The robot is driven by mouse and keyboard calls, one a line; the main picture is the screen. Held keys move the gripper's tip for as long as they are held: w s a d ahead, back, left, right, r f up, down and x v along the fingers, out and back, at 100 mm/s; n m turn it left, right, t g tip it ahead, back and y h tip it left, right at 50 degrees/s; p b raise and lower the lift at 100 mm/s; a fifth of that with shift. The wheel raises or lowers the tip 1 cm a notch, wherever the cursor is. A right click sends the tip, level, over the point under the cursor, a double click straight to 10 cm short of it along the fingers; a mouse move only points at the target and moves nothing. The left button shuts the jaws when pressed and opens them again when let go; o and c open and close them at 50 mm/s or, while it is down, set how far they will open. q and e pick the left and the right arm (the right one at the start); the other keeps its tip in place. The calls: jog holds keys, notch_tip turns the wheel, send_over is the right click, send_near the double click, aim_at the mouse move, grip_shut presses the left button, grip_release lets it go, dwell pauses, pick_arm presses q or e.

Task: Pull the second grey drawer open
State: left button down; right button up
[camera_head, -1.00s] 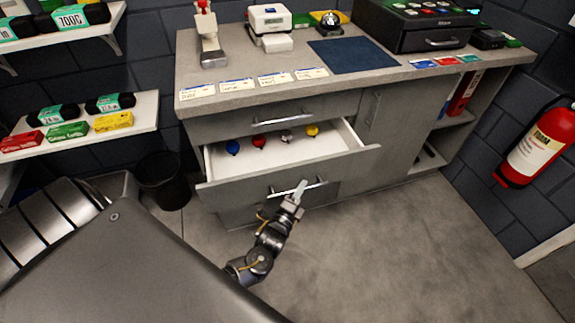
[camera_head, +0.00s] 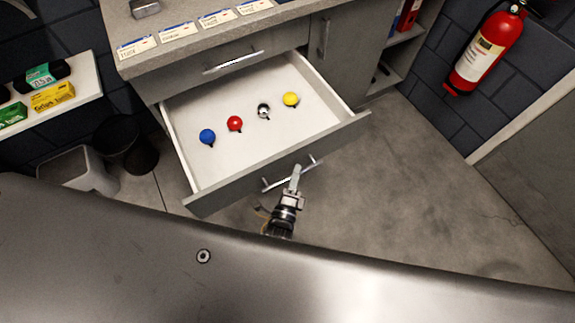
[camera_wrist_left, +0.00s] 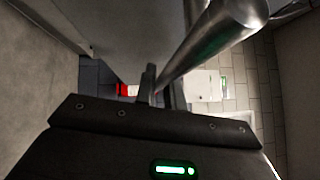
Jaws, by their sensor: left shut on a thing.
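The second grey drawer (camera_head: 240,178) stands open below the top drawer, its white inside showing. Its bar handle (camera_head: 272,184) runs along the front. My left gripper (camera_head: 295,172) is at the right part of this handle, shut on it. In the left wrist view the metal bar (camera_wrist_left: 215,38) passes between the two fingers (camera_wrist_left: 162,90). Inside the drawer lie a blue ball (camera_head: 207,136), a red ball (camera_head: 235,123), a silver ball (camera_head: 264,110) and a yellow ball (camera_head: 290,99). My right gripper is not in view.
The closed top drawer (camera_head: 205,80) is above, under the worktop (camera_head: 110,38) with cards on it. A black bin (camera_head: 125,140) and a grey bin (camera_head: 75,170) stand at the left. A fire extinguisher (camera_head: 485,48) hangs at the right. Floor is clear to the right.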

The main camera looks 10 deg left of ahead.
pick_arm(q)
jog(key=shift+s+d, duration=0.1)
dwell(0.3)
jog(key=c, duration=1.5)
grip_release()
jog(key=s+f+b, duration=0.1)
jog(key=s, duration=0.9)
jog(key=shift+s+a+f, duration=0.25)
jog(key=shift+s+a, duration=0.1)
jog(key=shift+a, duration=0.05)
jog(key=shift+s, duration=0.1)
